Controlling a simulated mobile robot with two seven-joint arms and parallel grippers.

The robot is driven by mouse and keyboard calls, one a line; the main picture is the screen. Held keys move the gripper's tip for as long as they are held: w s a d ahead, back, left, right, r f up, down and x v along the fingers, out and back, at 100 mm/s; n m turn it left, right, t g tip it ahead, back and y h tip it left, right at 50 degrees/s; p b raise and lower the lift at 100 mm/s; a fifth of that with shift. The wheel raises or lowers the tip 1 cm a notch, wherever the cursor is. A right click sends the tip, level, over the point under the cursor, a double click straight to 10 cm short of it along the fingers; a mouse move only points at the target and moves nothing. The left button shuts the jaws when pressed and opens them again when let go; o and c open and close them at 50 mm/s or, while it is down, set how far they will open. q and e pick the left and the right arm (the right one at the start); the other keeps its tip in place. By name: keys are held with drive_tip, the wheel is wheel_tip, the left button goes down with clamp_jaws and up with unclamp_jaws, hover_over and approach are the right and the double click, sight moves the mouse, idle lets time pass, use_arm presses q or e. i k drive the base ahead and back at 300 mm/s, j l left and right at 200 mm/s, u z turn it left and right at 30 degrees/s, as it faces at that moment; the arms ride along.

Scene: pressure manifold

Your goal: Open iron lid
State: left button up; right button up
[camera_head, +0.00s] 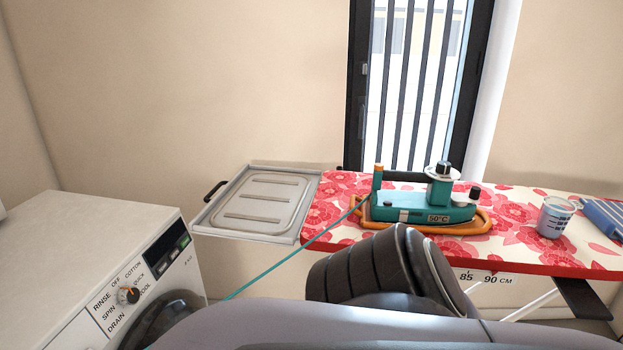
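A teal iron (415,208) sits on an orange rest (480,228) on the red floral ironing board (330,212). Its body carries a "50°C" label, and a teal cord runs from it down to the left. A round part with a dark knob, which looks like the iron's lid (443,170), stands on top of the iron's right half. I cannot tell clearly whether it is open or shut. A dark ribbed part, probably of my own arm, rises in front of the board and covers a bit of its front edge. Neither gripper shows.
A measuring cup (556,217) with blue marks stands on the board right of the iron. A folded blue cloth (604,216) lies at the right edge. A grey metal tray (262,203) adjoins the board's left end. A washing machine (110,270) stands at lower left.

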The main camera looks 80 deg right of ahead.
sight(474, 196)
drive_tip(key=z, duration=3.45)
